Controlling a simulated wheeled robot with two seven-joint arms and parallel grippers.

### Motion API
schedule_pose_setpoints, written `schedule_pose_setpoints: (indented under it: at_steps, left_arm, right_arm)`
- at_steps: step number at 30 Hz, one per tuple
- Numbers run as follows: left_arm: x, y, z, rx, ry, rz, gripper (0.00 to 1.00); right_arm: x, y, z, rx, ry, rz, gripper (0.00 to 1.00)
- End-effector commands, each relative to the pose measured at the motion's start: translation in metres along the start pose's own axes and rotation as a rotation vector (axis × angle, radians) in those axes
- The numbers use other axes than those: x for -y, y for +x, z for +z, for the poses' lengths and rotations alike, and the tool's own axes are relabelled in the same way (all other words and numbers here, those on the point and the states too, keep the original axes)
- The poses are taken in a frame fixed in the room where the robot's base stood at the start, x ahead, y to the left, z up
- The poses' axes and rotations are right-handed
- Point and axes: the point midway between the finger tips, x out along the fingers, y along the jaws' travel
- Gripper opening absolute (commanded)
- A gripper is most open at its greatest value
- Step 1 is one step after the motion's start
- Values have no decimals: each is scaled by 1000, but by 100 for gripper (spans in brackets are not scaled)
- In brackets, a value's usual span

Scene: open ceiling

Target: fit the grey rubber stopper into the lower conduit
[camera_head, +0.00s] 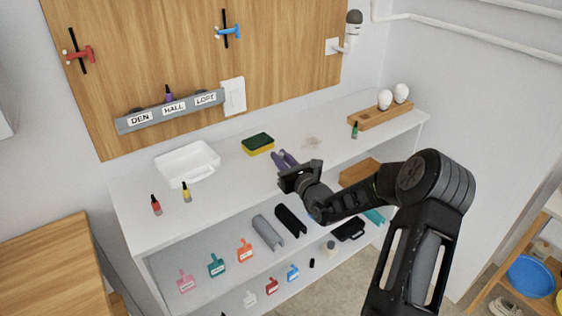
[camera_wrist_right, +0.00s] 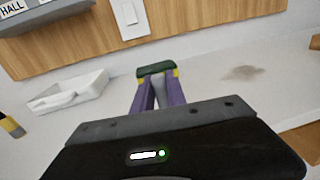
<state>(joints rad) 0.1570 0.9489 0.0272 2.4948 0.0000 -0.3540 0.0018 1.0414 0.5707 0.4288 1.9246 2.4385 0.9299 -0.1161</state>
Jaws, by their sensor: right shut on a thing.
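My right gripper (camera_head: 284,160) reaches over the white upper shelf, in front of the sponge. In the right wrist view its two purple fingers (camera_wrist_right: 158,92) are close together around a small grey piece (camera_wrist_right: 158,84). This looks like the grey rubber stopper; most of it is hidden between the fingers. Two pale conduits run along the right wall in the head view. The lower conduit (camera_head: 470,37) has a bend at its left end; the upper one (camera_head: 522,9) is cut by the picture's top edge. My left gripper is not in view.
A green and yellow sponge (camera_head: 258,144), a white tub (camera_head: 188,162) and small bottles stand on the upper shelf (camera_head: 240,190). A wooden rack (camera_head: 380,117) with white bulbs stands at its right end. Tags and half-round pieces are on the lower shelf. A wall lamp (camera_head: 348,35) juts out.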

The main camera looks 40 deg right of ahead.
Motion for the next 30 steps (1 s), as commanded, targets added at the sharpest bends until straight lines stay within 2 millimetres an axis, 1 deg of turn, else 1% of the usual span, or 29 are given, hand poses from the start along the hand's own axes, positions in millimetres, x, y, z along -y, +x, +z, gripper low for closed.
schedule_pose_setpoints:
  at_steps: [10,14,17,25,27,30]
  left_arm:
    - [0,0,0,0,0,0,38]
    - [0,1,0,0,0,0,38]
    - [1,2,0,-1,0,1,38]
    - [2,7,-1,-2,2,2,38]
    - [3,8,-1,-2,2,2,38]
    - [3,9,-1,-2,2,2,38]
  right_arm:
    - [0,0,1,0,0,0,0]
    - [0,0,10,2,-3,1,0]
    - [0,0,23,3,-4,2,0]
    - [0,0,76,5,-5,0,0]
    - [0,0,87,4,-4,0,0]
    - [0,0,97,2,-2,1,0]
